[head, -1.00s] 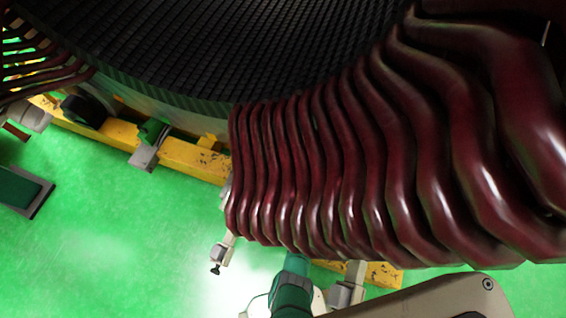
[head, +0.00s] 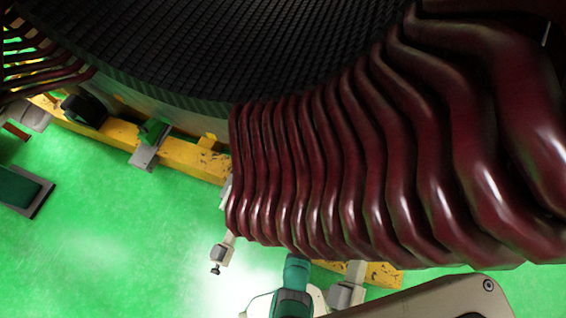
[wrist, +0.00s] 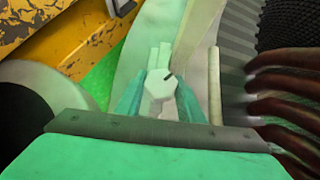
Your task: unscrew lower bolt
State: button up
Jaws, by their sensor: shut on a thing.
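In the wrist view, my gripper (wrist: 159,104) has its two teal fingers on either side of a pale, faceted bolt head (wrist: 160,86) and is shut on it. A short dark mark shows near the top right of the bolt head. A pale bar lies just beyond it, against a light curved surface. In the head view, the teal part of my arm shows at the bottom, below the dark red coils. My fingertips and this bolt are hidden there.
Dark red coil ends (head: 330,180) hang close above my arm, and also show at the right in the wrist view. A yellow beam (head: 190,158) runs beneath the stator. A small pale bracket with a dark screw (head: 217,258) hangs left of my arm.

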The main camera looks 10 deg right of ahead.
jog(key=shift+n+g+h, duration=0.5)
jog(key=shift+n, duration=0.1)
jog(key=shift+g, duration=0.3)
dwell(0.4)
jog(key=o, duration=1.1)
jog(key=shift+c, duration=0.2)
jog(key=shift+a, duration=0.1)
jog(key=v, duration=1.1)
